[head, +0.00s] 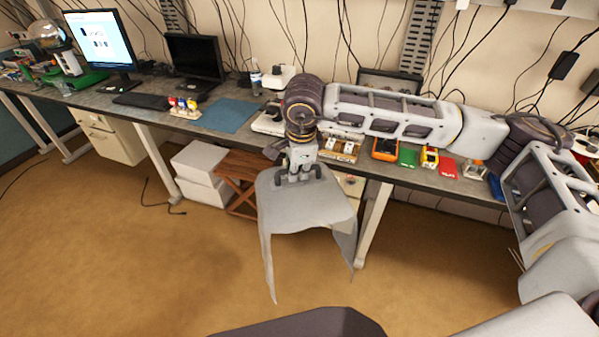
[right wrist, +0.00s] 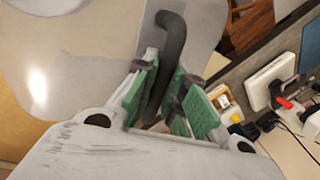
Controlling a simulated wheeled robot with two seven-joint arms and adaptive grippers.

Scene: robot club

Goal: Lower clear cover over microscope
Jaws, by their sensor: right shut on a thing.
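The cover (head: 305,205) hangs in front of the bench, over the floor, and looks pale grey and draped rather than clear. My right gripper (head: 300,174) is above it and shut on the dark handle on its top. In the right wrist view the green-padded fingers (right wrist: 165,100) close around the curved dark handle (right wrist: 170,40), with the cover (right wrist: 90,40) below. A white device (head: 268,122) on the bench, partly hidden behind my right arm, may be the microscope; I cannot tell for sure. My left gripper is not in view.
The grey bench (head: 140,112) runs along the wall. A blue mat (head: 228,115) lies left of my arm, with small coloured bottles (head: 185,106) beside it. Multimeters and coloured items (head: 407,157) lie to the right. White boxes (head: 200,172) stand under the bench.

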